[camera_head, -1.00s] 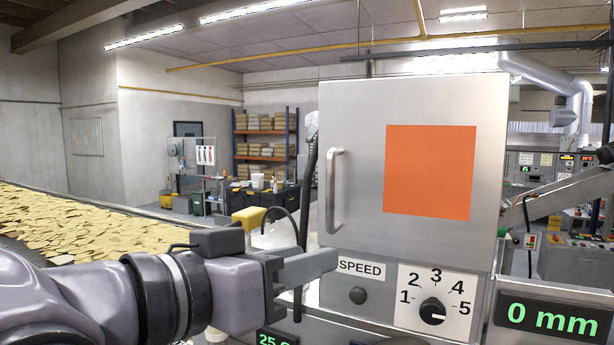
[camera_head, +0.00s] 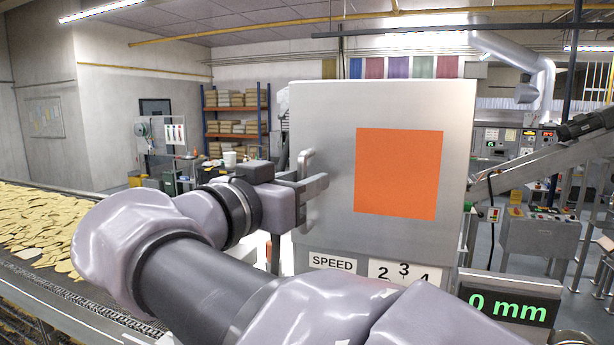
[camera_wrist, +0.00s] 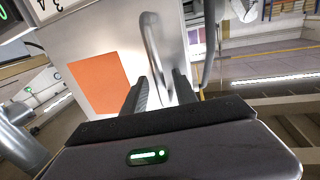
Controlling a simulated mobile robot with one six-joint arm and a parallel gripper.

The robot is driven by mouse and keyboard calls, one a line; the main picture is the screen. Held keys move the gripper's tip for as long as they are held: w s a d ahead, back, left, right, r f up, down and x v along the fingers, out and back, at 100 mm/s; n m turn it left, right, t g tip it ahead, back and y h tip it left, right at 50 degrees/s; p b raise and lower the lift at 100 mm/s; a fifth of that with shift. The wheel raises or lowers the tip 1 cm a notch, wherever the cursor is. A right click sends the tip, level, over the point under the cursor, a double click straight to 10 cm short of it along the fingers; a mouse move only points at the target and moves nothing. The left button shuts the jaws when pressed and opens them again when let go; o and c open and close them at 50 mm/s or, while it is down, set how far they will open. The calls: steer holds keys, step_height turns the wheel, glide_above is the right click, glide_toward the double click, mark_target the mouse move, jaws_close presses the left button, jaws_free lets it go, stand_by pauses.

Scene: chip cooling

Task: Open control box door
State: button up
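The control box (camera_head: 460,150) is a grey metal cabinet with an orange square (camera_head: 398,174) on its door (camera_head: 335,110). The door looks shut. Its vertical bar handle (camera_head: 306,160) is on the door's left side. My gripper (camera_head: 318,186) is at the handle and hides part of its lower half. In the wrist view, the handle (camera_wrist: 153,45) runs down between the two fingers of my gripper (camera_wrist: 160,88). The fingers stand apart with gaps beside the bar, so the gripper looks open around it. Whether a finger touches the bar cannot be told.
Below the door are a SPEED label (camera_head: 333,263) and a dial scale, partly hidden by my arm. A green 0 mm display (camera_head: 508,305) is at lower right. A conveyor of chips (camera_head: 40,225) runs along the left. A slanted metal chute (camera_head: 540,165) stands at right.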

steer(key=shift+w, duration=0.15)
jaws_close()
stand_by(1.4)
